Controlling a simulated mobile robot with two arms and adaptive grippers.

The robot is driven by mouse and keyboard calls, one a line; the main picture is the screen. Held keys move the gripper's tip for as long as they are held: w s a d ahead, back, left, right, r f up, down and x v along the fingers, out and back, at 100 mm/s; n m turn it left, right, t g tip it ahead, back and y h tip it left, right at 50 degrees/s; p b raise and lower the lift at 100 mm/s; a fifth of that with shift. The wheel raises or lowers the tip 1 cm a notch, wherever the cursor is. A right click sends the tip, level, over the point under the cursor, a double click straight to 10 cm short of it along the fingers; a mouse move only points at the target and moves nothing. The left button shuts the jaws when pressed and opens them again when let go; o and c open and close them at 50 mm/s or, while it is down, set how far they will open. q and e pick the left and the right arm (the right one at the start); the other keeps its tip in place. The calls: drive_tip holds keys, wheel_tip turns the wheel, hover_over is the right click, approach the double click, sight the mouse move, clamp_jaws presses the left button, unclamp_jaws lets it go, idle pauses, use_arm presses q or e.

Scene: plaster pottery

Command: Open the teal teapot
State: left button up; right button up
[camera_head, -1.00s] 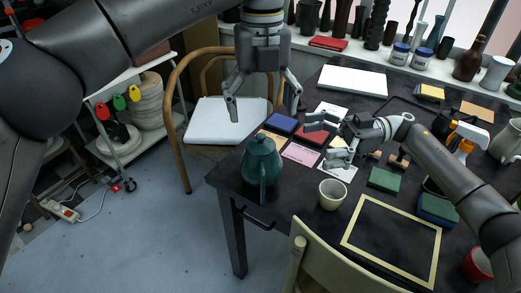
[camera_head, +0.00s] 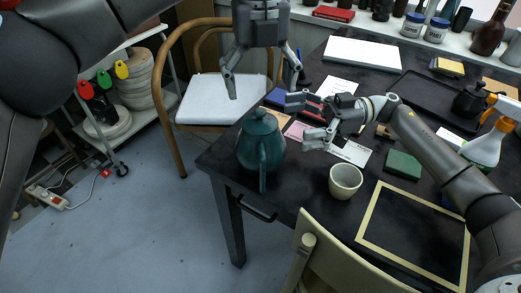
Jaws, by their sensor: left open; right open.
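The teal teapot (camera_head: 260,150) stands upright near the left corner of the black table, its lid (camera_head: 259,122) seated on top. Its narrow, elongated side part points toward the camera. My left gripper (camera_head: 262,88) hangs fingers-down above and slightly behind the teapot in the picture; it is open, empty and apart from the lid. My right gripper (camera_head: 297,123) is right of the teapot, its fingers pointing left toward it. It is open, with a gap between it and the pot.
A cream cup (camera_head: 345,181) stands right of the teapot. A yellowish frame (camera_head: 376,205) and green block (camera_head: 403,165) lie further right. A chair (camera_head: 322,262) stands in front, another with a white seat (camera_head: 213,99) behind left. A black tray (camera_head: 432,97) lies at the back.

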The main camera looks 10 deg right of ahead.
sight(268, 122)
use_arm(q)
drive_tip(key=shift+w+f, duration=0.1)
use_arm(e)
drive_tip(key=a, duration=0.6)
drive_tip(key=shift+a, duration=0.25)
drive_tip(key=shift+w+f, duration=0.1)
